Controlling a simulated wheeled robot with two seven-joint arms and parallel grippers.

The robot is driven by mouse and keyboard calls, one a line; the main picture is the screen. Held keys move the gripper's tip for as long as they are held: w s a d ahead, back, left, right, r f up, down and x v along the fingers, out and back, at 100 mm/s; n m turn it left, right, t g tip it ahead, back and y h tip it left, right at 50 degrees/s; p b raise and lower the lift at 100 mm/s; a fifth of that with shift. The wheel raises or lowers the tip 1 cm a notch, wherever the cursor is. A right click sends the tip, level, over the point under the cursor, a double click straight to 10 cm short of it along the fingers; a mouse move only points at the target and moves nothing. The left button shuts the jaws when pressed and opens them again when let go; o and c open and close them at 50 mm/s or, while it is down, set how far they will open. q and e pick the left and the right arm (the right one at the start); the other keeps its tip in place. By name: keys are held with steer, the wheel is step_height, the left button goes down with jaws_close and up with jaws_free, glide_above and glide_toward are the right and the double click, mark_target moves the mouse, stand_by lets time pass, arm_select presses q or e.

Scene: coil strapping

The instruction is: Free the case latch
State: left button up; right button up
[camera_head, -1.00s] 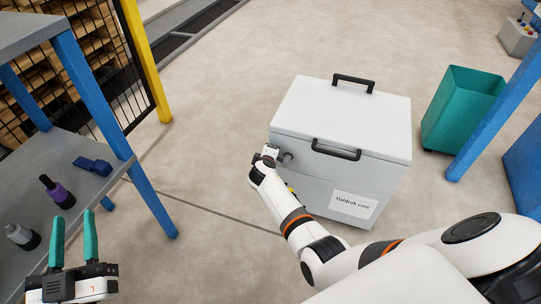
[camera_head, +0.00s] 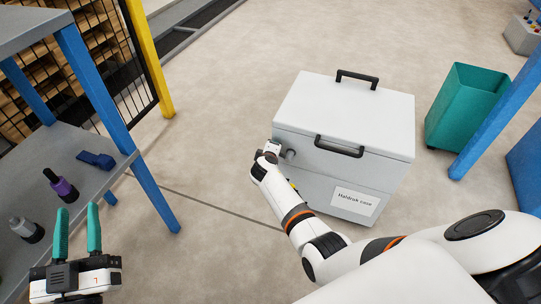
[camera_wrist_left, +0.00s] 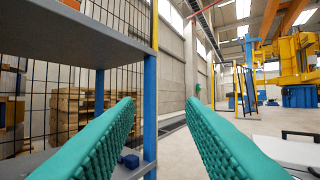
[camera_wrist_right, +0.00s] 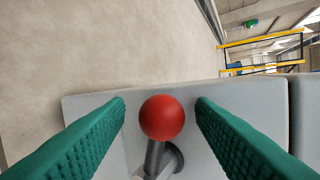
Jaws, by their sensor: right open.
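The grey case (camera_head: 300,176), labelled "Haldrok case", stands on the floor with its white lid (camera_head: 345,108) shut. In the right wrist view a red ball knob (camera_wrist_right: 162,118) tops a short grey lever on the case's grey face. My right gripper (camera_wrist_right: 160,104) is open, with a teal finger on each side of the knob and a visible gap to both. In the head view my wrist hides the knob, and a grey round fitting (camera_head: 290,154) shows beside it. My left gripper (camera_head: 78,212) is open and empty beside the shelf, far from the case.
A grey shelf unit (camera_head: 95,137) with blue posts stands at the left, holding a purple-banded bottle (camera_head: 62,187), a grey bottle (camera_head: 27,230) and a blue object (camera_head: 97,160). A teal bin (camera_head: 462,108) stands right of the case. Open floor lies behind it.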

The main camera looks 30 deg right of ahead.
arm_select(q)
step_height(320, 180, down, 10)
steer(key=s+a+f+g+y+p, duration=0.1)
steer(key=s+a+g+y+p, duration=0.15)
steer(key=g, duration=0.55)
steer(key=s+a+f+g+y+p, duration=0.2)
steer(key=s+a+f+g+p, duration=0.1)
steer(key=s+f+g, duration=0.3)
steer(key=shift+s+a+n+g, duration=0.15)
steer(key=shift+s+n+g, duration=0.3)
steer(key=shift+s, duration=0.8)
arm_select(e)
steer(key=v, duration=1.2)
steer(key=shift+f, duration=0.15)
